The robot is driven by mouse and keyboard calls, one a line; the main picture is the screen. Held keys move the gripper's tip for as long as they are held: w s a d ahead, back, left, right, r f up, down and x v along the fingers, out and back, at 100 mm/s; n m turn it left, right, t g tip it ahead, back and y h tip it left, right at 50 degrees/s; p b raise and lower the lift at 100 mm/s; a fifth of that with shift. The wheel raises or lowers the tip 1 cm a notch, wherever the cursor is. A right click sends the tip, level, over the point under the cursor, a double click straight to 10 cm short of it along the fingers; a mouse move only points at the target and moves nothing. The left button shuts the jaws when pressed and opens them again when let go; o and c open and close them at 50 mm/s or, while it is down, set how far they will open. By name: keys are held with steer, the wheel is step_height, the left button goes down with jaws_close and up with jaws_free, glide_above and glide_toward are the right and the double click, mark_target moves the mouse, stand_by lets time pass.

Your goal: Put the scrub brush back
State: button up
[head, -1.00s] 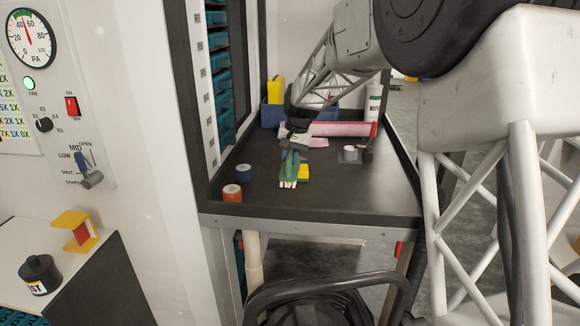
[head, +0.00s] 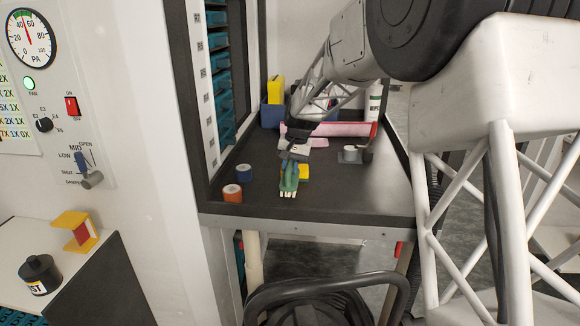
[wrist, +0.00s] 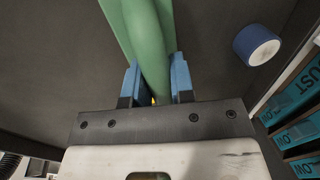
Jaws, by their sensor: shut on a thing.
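The scrub brush (head: 289,183) is green with pale bristles at its near end. In the head view it is low over the dark bench top, beside a yellow block; I cannot tell whether it touches the bench. My gripper (head: 292,164) reaches down to it from behind. In the wrist view my gripper (wrist: 154,82) has its blue fingers on either side of the green brush handle (wrist: 145,35), shut on it. The bristle end is out of the wrist view.
A yellow block (head: 303,172) lies right of the brush. A blue tape roll (head: 244,173) and an orange one (head: 232,193) stand to the left. A pink roll (head: 345,129), a blue bin (head: 271,115) and a wipes bottle (head: 374,103) are behind. The front right bench is clear.

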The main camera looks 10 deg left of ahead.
mark_target(297, 176)
steer(key=shift+f, duration=0.45)
steer(key=o, duration=0.8)
steer(key=v, duration=1.3)
steer(key=shift+a, duration=0.15)
stand_by(0.3)
